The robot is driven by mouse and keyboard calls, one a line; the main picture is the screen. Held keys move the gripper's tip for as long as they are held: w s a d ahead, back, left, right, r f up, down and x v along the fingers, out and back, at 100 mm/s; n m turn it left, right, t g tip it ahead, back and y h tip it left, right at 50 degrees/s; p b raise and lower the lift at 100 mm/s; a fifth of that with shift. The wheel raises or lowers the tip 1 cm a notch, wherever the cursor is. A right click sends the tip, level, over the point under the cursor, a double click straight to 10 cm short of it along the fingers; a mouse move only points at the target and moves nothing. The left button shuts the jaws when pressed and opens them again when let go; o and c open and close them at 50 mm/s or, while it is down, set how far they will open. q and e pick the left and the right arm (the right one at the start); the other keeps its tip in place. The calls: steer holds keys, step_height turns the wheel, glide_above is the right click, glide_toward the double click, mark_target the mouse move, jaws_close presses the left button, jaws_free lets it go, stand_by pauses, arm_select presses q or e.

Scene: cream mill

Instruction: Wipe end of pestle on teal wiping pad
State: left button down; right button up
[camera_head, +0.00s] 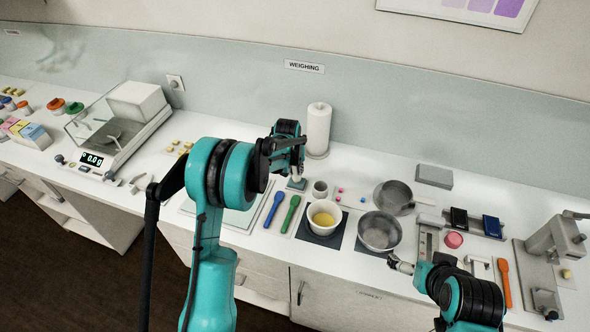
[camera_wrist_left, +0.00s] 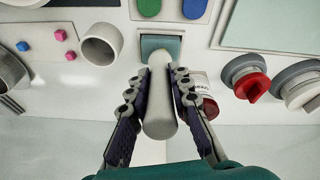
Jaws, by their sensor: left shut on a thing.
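My left gripper (camera_head: 294,160) is shut on the pale pestle, and its two dark fingers stand on either side of it in the left wrist view (camera_wrist_left: 159,85). The pestle (camera_wrist_left: 160,112) points away from the wrist, with its far end at the teal wiping pad (camera_wrist_left: 161,44). The pad also shows in the head view (camera_head: 296,185), just below the left gripper. The pestle's end overlaps the pad's near edge in the wrist view; I cannot tell whether they touch. My right gripper (camera_head: 400,265) is low at the right, near the counter's front edge; its jaw opening is unclear.
A small pale cup (camera_head: 320,188) stands right of the pad. A white bowl of yellow stuff (camera_head: 324,217) and metal pots (camera_head: 379,231) stand in front and to the right. A paper roll (camera_head: 317,130) stands behind. Blue (camera_head: 273,208) and green (camera_head: 290,213) spatulas lie in front.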

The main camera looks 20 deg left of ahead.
arm_select(q)
steer(key=shift+f+b, duration=0.4)
stand_by(1.4)
steer(key=shift+d, duration=0.1)
steer(key=shift+a+b, duration=0.7)
steer(key=shift+b, duration=0.6)
steer(key=shift+d, duration=1.2)
stand_by(1.4)
